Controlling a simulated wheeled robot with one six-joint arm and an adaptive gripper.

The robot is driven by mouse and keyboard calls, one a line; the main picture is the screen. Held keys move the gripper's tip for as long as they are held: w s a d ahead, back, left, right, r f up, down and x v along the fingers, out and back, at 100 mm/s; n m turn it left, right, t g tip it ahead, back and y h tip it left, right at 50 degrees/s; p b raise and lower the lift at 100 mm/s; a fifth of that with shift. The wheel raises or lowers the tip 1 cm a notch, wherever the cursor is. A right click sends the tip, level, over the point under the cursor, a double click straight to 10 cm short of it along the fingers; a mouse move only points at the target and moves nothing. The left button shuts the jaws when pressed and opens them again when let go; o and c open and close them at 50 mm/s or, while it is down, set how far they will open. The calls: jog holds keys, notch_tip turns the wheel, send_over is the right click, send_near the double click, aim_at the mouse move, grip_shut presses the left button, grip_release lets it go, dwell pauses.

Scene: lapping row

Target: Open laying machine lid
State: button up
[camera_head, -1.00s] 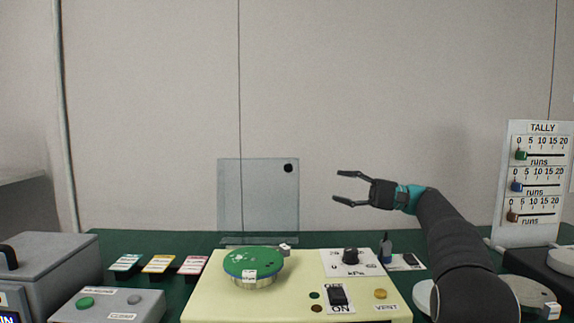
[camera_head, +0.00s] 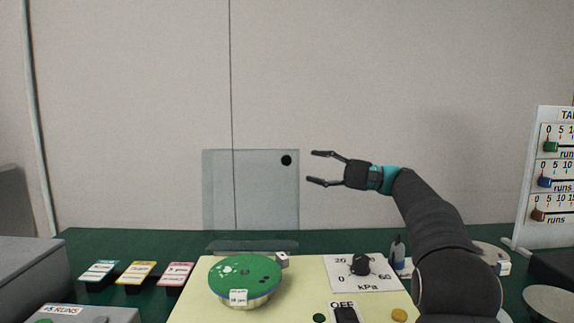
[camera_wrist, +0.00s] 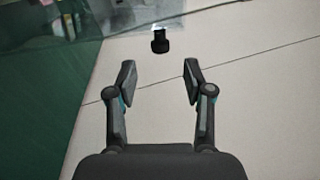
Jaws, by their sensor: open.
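The lid (camera_head: 262,200) is a clear, flat panel with a black round knob (camera_head: 286,160) near its upper right corner. It stands upright behind the cream machine (camera_head: 190,310). My gripper (camera_head: 310,167) is open and empty, to the right of the knob at about its height, fingers pointing left. In the wrist view the knob (camera_wrist: 160,42) is ahead, beyond and between the open fingertips (camera_wrist: 160,76), apart from them. A green round plate (camera_head: 245,270) with a small tag sits on the machine.
The machine carries a kPa dial (camera_head: 360,265), a black switch (camera_head: 346,315) and a brass button (camera_head: 399,315). A dark bottle (camera_head: 398,252) stands to the right. Three labelled black holders (camera_head: 137,275) stand left. A tally board (camera_head: 548,180) is at far right.

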aim_at(287, 160)
jog(key=a, duration=0.2)
jog(key=a+r, duration=0.1)
jog(key=a, duration=0.2)
jog(key=a+b, duration=0.1)
jog(key=a, duration=0.1)
jog(key=shift+a+r, duration=0.3)
jog(key=shift+a, duration=0.05)
grip_shut()
